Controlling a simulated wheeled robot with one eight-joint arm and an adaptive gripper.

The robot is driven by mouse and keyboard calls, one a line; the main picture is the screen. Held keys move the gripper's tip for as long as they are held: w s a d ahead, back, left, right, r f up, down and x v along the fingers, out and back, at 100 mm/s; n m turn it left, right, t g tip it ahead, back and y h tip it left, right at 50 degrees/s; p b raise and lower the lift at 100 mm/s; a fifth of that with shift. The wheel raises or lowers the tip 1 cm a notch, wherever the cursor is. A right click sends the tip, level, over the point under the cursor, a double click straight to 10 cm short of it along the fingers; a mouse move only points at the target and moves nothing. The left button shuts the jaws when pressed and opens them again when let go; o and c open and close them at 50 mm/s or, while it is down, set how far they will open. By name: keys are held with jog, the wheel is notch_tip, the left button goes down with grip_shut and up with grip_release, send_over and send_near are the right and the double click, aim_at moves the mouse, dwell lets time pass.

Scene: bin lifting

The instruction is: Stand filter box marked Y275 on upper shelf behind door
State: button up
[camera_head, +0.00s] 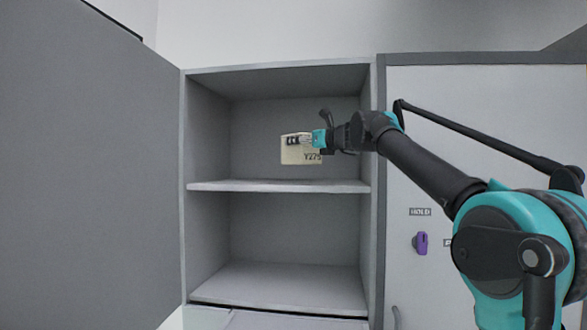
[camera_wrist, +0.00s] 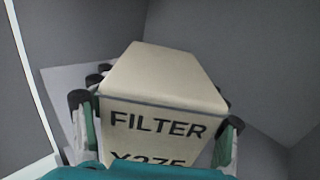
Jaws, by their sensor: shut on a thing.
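The cream filter box (camera_head: 298,155) carries the mark Y275 and is upright in front of the upper compartment. My gripper (camera_head: 305,139) is shut on it, coming from the right. In the wrist view the box (camera_wrist: 165,78) sits between the fingers of my gripper (camera_wrist: 158,120), with FILTER and part of Y275 readable. The upper shelf (camera_head: 280,187) lies below the box; a gap shows between them in the head view. The cabinet door (camera_head: 90,170) stands open on the left.
The lower compartment (camera_head: 280,285) looks empty. A closed panel (camera_head: 480,100) at the right bears a HOLD label (camera_head: 420,212) and a purple knob (camera_head: 421,243). The upper shelf has free room on both sides of the box.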

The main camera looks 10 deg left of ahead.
jog(key=shift+f, duration=3.1)
jog(key=shift+f, duration=0.15)
jog(key=o, duration=1.4)
jog(key=shift+s+d+r, duration=0.1)
jog(key=shift+d+r, duration=0.05)
jog(key=shift+r, duration=0.05)
jog(key=v, duration=1.1)
jog(key=shift+s+d, duration=0.25)
